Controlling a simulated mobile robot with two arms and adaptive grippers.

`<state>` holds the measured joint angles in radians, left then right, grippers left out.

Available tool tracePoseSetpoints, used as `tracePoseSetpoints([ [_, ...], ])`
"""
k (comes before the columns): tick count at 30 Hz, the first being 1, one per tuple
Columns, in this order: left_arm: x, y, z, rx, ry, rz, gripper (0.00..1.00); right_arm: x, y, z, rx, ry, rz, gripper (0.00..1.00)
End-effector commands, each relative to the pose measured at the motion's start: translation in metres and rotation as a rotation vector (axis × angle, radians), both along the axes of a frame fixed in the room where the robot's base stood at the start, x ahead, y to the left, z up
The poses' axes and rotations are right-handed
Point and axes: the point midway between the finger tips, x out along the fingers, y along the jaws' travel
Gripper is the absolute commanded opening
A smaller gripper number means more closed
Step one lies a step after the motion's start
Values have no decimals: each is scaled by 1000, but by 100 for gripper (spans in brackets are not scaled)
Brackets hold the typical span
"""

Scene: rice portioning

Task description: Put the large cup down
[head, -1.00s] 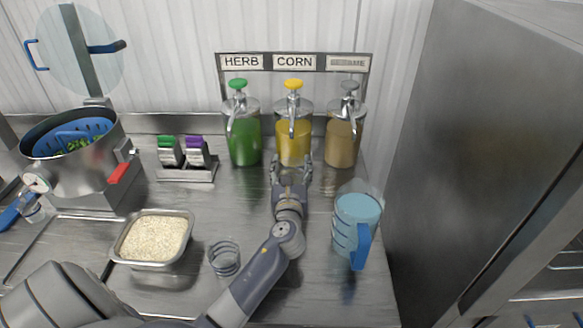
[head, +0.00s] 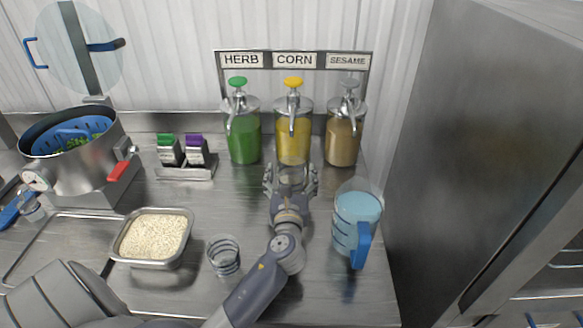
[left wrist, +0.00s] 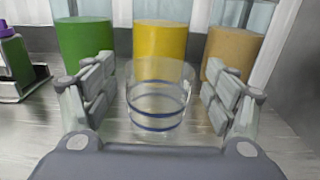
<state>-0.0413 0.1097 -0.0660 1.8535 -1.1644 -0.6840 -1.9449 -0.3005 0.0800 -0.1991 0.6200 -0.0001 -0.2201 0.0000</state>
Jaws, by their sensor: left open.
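A clear cup with blue bands, the large cup (left wrist: 158,100), stands upright on the counter in front of the corn dispenser in the left wrist view. In the head view it shows faintly (head: 291,174) and is partly hidden by my gripper. My left gripper (head: 291,184) is open, with a finger on each side of the cup. In the left wrist view the fingers (left wrist: 158,95) are spread wide, with visible gaps to the cup. My right gripper is not in view.
Herb (head: 244,138), corn (head: 293,138) and sesame (head: 343,140) dispensers stand behind the cup. A blue-handled jug (head: 357,222) is at the right. A smaller banded cup (head: 224,260), a rice tray (head: 118,248) and a pot (head: 82,172) are at the left.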

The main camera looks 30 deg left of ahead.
Motion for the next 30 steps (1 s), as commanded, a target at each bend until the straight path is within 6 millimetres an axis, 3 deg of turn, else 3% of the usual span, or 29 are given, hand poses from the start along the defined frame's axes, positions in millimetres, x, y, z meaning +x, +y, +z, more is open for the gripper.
tracePoseSetpoints([
  [6,-41,-25,-3,-3,2,-1,79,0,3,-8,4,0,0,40],
  [12,-63,-39,-1,-1,2,0,79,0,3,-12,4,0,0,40],
  [30,-69,-42,0,0,0,0,79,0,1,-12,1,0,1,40],
])
